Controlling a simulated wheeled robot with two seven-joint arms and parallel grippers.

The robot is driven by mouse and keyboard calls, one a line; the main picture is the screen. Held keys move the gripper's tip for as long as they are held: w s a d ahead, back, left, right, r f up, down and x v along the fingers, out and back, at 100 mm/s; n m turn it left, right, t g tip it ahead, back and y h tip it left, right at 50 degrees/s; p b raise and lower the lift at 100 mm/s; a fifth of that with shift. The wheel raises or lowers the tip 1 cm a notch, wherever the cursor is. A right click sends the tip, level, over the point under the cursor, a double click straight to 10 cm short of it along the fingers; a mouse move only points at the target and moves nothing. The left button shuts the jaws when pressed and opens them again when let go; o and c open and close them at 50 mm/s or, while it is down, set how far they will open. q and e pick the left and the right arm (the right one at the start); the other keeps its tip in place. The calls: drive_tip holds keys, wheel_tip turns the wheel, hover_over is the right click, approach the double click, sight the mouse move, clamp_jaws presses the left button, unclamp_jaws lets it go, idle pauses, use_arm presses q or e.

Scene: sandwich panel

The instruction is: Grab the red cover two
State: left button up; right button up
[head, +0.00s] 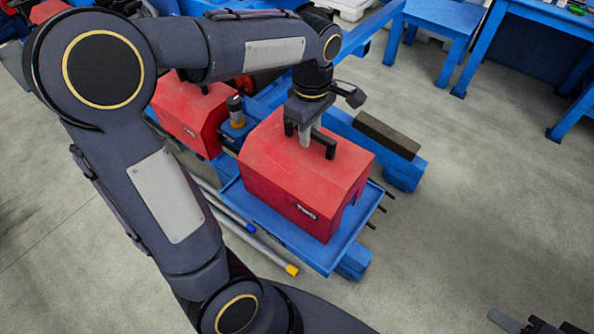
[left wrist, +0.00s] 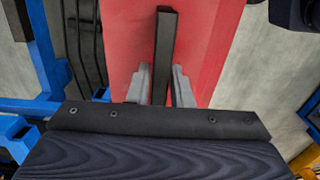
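A red cover (head: 305,175) with white lettering and a black bar handle (head: 323,142) sits on a blue tray. A second red cover (head: 190,115) stands behind it to the left, partly hidden by my arm. No visible mark tells which is number two. My left gripper (head: 305,138) points down at the handle of the nearer cover. In the left wrist view, its fingers (left wrist: 160,86) stand apart, one on each side of the black handle (left wrist: 166,50), with small gaps showing. My right gripper (head: 535,326) is only partly in view at the bottom right corner.
The blue tray (head: 290,232) belongs to a blue frame with thin dark rods at its right side. A dark block (head: 387,134) lies on the frame behind. Blue tables (head: 445,18) stand at the back right. The grey floor at right is clear.

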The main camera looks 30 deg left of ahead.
use_arm(q)
clamp_jaws()
drive_tip(key=shift+r, duration=0.1)
idle(1.0)
